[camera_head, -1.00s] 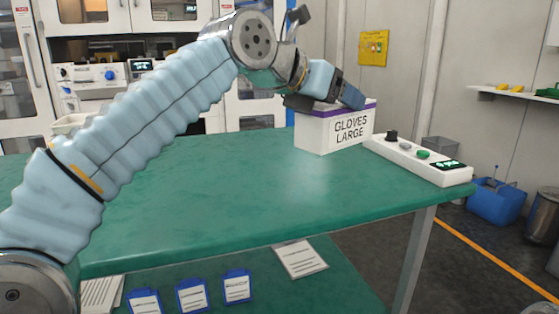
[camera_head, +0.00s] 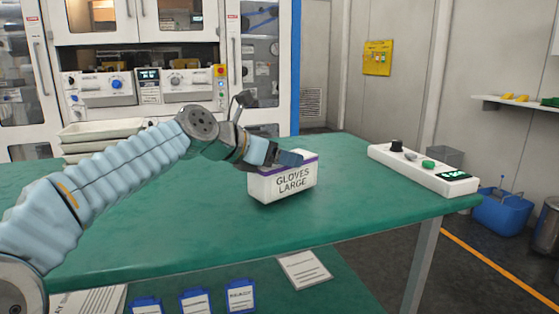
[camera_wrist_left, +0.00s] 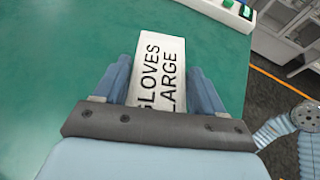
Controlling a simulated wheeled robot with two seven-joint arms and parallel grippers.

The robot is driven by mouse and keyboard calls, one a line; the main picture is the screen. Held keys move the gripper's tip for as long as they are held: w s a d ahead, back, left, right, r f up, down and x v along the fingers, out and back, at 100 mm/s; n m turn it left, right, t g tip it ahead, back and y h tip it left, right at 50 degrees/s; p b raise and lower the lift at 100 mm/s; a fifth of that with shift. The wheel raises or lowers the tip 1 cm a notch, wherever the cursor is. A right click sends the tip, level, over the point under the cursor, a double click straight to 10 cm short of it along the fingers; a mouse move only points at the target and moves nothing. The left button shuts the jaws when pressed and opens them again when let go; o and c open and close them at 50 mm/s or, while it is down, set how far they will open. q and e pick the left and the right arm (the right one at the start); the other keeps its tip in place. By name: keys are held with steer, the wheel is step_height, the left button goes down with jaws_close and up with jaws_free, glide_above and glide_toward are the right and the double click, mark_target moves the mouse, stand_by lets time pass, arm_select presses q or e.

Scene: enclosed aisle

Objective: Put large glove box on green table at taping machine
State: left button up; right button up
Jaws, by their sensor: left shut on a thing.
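The large glove box (camera_head: 283,183) is white with a purple top edge and reads "GLOVES LARGE". It is at or just above the top of the green table (camera_head: 205,225), right of the middle; I cannot tell whether it touches. My left gripper (camera_head: 288,158) is shut on the box from above. In the left wrist view the box (camera_wrist_left: 160,72) sits between the two blue-grey fingers (camera_wrist_left: 160,85), over the green surface. My right gripper is not in view.
A white control box (camera_head: 420,168) with a black knob, green button and display stands at the table's right edge. White trays (camera_head: 100,130) are at the back left. A lower shelf holds blue-clipped cards (camera_head: 195,302). The table front is clear.

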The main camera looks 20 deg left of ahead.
arm_select(q)
steer(key=shift+f, duration=0.55)
steer(key=o, duration=1.3)
steer(key=v, duration=1.2)
steer(key=shift+s+b, duration=0.1)
steer(key=shift+b, duration=0.3)
